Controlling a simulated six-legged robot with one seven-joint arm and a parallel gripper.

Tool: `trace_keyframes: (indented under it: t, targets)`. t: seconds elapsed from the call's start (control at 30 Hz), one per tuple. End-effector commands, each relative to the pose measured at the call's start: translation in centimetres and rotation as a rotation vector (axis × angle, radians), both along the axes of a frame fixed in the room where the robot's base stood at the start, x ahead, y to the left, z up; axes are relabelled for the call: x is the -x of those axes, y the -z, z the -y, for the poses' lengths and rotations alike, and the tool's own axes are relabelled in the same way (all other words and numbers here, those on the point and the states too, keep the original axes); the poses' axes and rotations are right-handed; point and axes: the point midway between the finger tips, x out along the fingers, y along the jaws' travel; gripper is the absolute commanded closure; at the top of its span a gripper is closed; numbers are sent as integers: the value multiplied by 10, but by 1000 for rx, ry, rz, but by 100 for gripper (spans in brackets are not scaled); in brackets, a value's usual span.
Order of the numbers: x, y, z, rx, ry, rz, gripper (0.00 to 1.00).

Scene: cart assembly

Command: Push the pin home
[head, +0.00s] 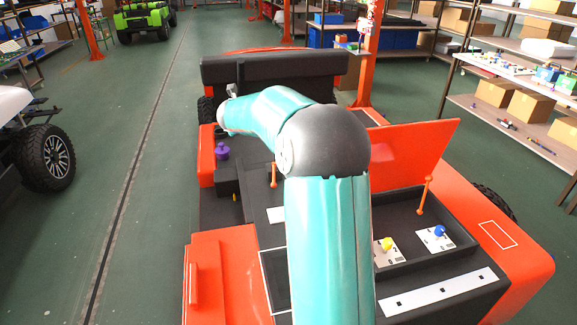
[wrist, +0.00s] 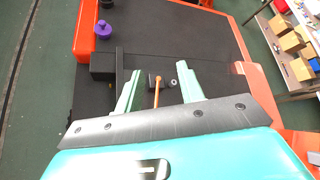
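My gripper (wrist: 160,70) shows in the wrist view as two pale green fingers standing well apart, with nothing clamped between them. A thin orange rod (wrist: 156,95) lies between the fingers in the picture, beside a small dark block (wrist: 154,80) and a small grey ring (wrist: 173,84). I cannot tell which part is the pin, nor how far below the fingers these parts are. In the head view an orange rod (head: 274,175) stands on the cart's black deck, left of my arm. The fingers are not clearly visible there.
A purple knob (head: 222,150) stands at the cart's left; it also shows in the wrist view (wrist: 103,29). An orange panel (head: 415,150) is raised at right.

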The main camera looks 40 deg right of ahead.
Motion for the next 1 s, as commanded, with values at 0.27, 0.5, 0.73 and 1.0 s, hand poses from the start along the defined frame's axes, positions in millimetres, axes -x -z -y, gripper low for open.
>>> trace_keyframes:
  t: [0.27,0.5,0.73,1.0]
  targets:
    - [57,135,98,-540,651,47,62]
    - [81,182,111,-749,896,39,62]
    - [79,198,116,-756,905,37,62]
    - [75,231,129,-754,900,36,62]
